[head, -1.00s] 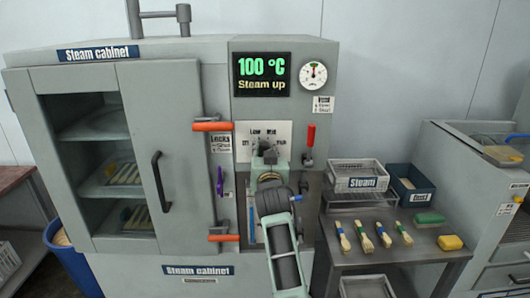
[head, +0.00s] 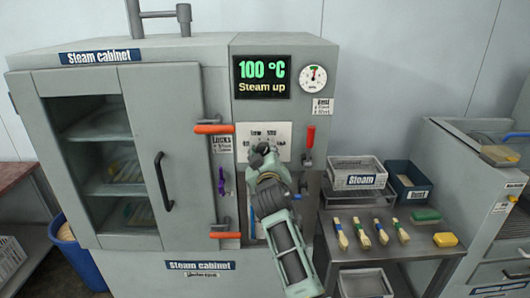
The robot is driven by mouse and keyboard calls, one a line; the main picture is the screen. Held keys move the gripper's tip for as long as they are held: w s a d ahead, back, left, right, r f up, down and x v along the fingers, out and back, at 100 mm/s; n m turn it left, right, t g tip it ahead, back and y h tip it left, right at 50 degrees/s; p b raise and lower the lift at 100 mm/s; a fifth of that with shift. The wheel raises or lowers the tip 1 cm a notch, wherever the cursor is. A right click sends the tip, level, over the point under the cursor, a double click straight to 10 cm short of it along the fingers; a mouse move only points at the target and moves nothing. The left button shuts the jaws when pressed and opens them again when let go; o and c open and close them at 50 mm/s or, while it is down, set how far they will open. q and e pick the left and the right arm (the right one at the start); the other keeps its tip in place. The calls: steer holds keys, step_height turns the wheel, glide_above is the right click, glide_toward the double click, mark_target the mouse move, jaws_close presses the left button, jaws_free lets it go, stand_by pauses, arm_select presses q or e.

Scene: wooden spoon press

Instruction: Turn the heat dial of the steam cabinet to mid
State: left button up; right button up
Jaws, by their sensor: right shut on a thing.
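The steam cabinet (head: 175,70) is a large grey unit with a glass-fronted door on its left. Its display (head: 262,76) reads 100 °C and "Steam up". The white dial plate (head: 283,140) is below the display, with small labels along its top that are too blurred to read fully. My right gripper (head: 262,153) is at the middle of this plate, shut on the heat dial, and tilted to the left. The gripper hides the dial, so its pointer cannot be read. My left gripper is not in view.
A red lever (head: 310,137) stands just right of the dial plate. Orange-handled latches (head: 213,128) are on the door's right edge. A side table to the right holds a Steam tray (head: 357,174), a dark blue bin (head: 408,186) and several wooden spoons (head: 361,233).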

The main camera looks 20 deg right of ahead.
steer(key=shift+d+r, duration=0.15)
steer(key=shift+r, duration=0.45)
steer(key=o, duration=1.1)
steer(key=shift+w+d+f, duration=0.15)
steer(key=shift+c, duration=0.2)
steer(key=shift+f, duration=0.15)
steer(key=shift+a+f, duration=0.1)
steer(key=shift+a, duration=0.15)
steer(key=shift+s+a+f, duration=0.1)
steer(key=shift+s+a, duration=0.05)
steer(key=shift+s, duration=0.5)
steer(key=v, duration=1)
steer(key=shift+s, duration=0.4)
steer(key=shift+a, duration=0.1)
